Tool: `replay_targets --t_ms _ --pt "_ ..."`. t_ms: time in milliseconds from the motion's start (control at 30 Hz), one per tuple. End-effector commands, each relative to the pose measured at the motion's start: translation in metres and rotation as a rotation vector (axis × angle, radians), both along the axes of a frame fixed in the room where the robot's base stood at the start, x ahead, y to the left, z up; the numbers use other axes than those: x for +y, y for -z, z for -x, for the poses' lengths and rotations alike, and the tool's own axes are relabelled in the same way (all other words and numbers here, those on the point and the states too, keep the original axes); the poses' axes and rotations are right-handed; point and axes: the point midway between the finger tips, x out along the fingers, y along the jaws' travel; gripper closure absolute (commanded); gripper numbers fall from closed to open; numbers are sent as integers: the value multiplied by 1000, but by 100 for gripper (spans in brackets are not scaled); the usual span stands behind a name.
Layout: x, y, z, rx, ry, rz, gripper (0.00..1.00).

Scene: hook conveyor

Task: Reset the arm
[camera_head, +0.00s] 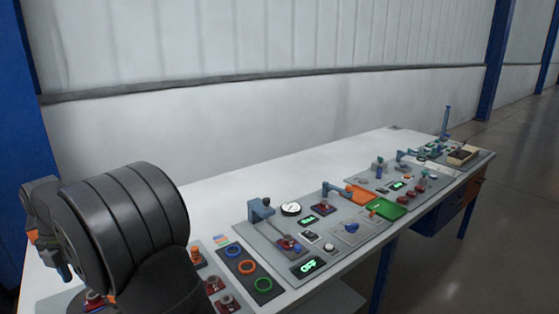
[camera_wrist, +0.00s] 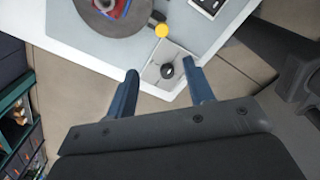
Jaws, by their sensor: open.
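My gripper (camera_wrist: 162,88) is open in the wrist view, its two blue fingers apart with nothing held between them. Past the fingertips lies the corner of the white table (camera_wrist: 85,45), with a small light tray (camera_wrist: 153,75) holding a dark round object (camera_wrist: 167,71). In the head view my arm is raised at the left, and a blue finger of my gripper (camera_head: 64,270) points down over the table's left end. Part of the table there is hidden behind my arm.
In the wrist view, a shelf (camera_wrist: 22,125) with small items is at the lower left. The table's back strip is clear.

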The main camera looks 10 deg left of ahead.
Motion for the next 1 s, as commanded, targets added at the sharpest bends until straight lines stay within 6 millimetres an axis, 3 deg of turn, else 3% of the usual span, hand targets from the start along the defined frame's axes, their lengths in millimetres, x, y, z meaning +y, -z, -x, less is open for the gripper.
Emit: replay_targets --t_ms 167,800,1000 --pt "-1 22 0 2 0 4 52" --pt "-1 147 1 3 0 6 52" --pt "-1 173 1 3 0 4 52"
